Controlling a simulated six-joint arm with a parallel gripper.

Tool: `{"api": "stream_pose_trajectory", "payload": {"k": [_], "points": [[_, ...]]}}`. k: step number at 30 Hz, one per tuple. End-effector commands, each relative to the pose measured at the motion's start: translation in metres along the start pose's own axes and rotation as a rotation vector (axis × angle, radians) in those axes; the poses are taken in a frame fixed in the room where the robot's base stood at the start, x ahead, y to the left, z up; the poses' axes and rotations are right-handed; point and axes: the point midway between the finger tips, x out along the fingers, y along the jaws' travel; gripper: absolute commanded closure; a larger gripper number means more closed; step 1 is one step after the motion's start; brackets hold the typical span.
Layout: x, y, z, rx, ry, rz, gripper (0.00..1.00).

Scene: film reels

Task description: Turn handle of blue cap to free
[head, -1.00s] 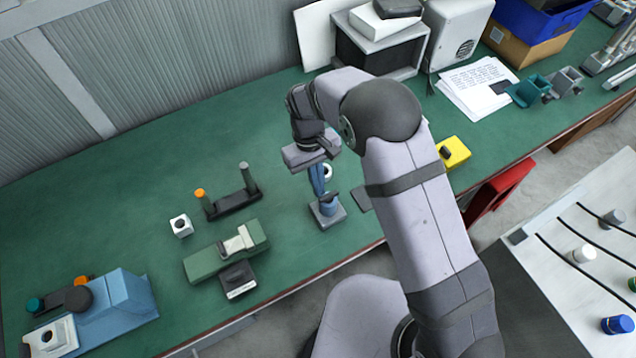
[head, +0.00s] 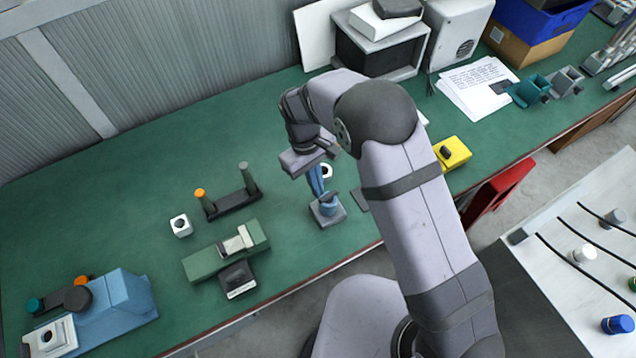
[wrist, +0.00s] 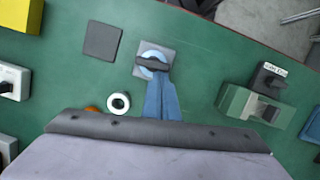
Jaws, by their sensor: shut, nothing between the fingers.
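The blue cap (wrist: 146,71) is round and sits on a square grey base on the green bench. A dark bar handle (wrist: 152,65) lies across its top, roughly sideways in the wrist view. In the head view the blue cap (head: 329,209) shows below my gripper, and its handle is hard to make out. My gripper (wrist: 160,78) has blue fingers shut together and empty, pointing down at the cap. In the wrist view the fingertips overlap the cap's edge beside the handle; I cannot tell whether they touch it.
A white ring (wrist: 118,103) and a dark square plate (wrist: 102,41) lie near the base. A green fixture (head: 227,251) and a dark stand with two posts (head: 230,203) are left of it in the head view. A yellow block (head: 453,153) is to the right.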

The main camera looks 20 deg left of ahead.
Motion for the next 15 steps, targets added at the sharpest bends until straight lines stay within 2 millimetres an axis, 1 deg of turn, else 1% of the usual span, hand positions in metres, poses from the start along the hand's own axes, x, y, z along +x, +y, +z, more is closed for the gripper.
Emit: {"api": "stream_pose_trajectory", "payload": {"k": [8,15], "points": [[0.0003,-0.0056,0.0030,-0.168,0.000,0.042,1.00],[0.0013,-0.0109,0.0084,-0.390,-0.001,0.098,1.00]]}}
